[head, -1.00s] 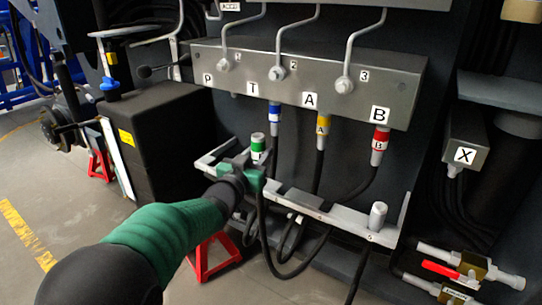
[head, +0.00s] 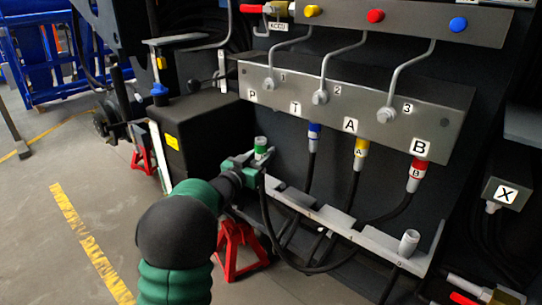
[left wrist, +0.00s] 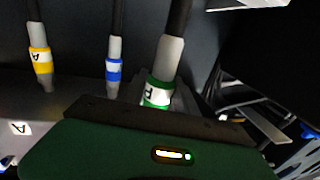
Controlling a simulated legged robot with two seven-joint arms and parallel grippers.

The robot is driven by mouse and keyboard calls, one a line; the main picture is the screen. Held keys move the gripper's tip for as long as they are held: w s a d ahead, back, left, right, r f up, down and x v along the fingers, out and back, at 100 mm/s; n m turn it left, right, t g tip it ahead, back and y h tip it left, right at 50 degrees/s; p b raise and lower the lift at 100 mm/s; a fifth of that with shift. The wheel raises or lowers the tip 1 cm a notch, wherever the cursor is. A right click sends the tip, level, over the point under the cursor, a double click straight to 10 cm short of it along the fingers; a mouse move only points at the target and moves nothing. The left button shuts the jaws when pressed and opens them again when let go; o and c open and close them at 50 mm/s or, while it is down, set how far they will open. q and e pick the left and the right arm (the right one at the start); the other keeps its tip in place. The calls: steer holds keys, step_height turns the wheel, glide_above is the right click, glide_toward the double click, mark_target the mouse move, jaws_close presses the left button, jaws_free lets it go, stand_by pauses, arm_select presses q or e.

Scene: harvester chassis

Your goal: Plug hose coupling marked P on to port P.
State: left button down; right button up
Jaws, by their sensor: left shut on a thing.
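The P hose coupling (head: 260,147) has a green band and pale ends. My left gripper (head: 246,165) is shut on it in front of the tray's left end. In the left wrist view the coupling (left wrist: 158,92) shows its P label upside down beyond the green gripper body. The grey port block (head: 360,100) carries the P label (head: 251,95) at its left end. Port P itself, under the block, cannot be made out. In the head view the coupling appears below the P and T labels, apart from the block. My right gripper is not in view.
Blue (head: 314,132), yellow (head: 361,150) and red (head: 416,172) couplings hang under the block to the right. A grey tray (head: 345,228) runs below, with hoses looping around it. A black box (head: 200,140) stands left. Levers (head: 335,70) rise above the block.

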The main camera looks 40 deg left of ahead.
arm_select(q)
steer(key=a+p, duration=0.3)
steer(key=a, duration=0.5)
steer(key=shift+w+a, duration=0.15)
steer(key=shift+r, duration=0.1)
step_height(320, 180, down, 2)
steer(key=shift+f+b, duration=0.2)
steer(key=shift+b, duration=0.25)
